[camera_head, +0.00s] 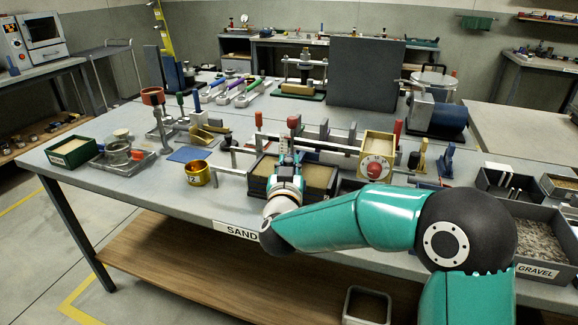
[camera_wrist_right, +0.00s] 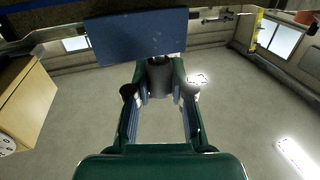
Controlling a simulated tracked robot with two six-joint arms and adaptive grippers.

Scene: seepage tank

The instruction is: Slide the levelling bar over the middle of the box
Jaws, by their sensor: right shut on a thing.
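The dark box of sand (camera_head: 322,178) stands near the table's front edge, above the SAND label. A pale metal levelling bar (camera_head: 330,146) runs across above it, with a red-topped upright near its middle. My right gripper (camera_head: 288,163) reaches over the middle of the box and is shut on part of the bar; its fingers hide the held part and some of the sand. In the right wrist view, the gripper's fingers (camera_wrist_right: 160,88) close around a dark grey piece. My left gripper is not in view.
A wooden box with a red dial (camera_head: 376,156) stands right of the sand box; a brass cup (camera_head: 198,173) stands left. Coloured upright handles crowd behind. A gravel bin (camera_head: 535,240) is at the right. Bare tabletop (camera_head: 120,200) lies at the front left.

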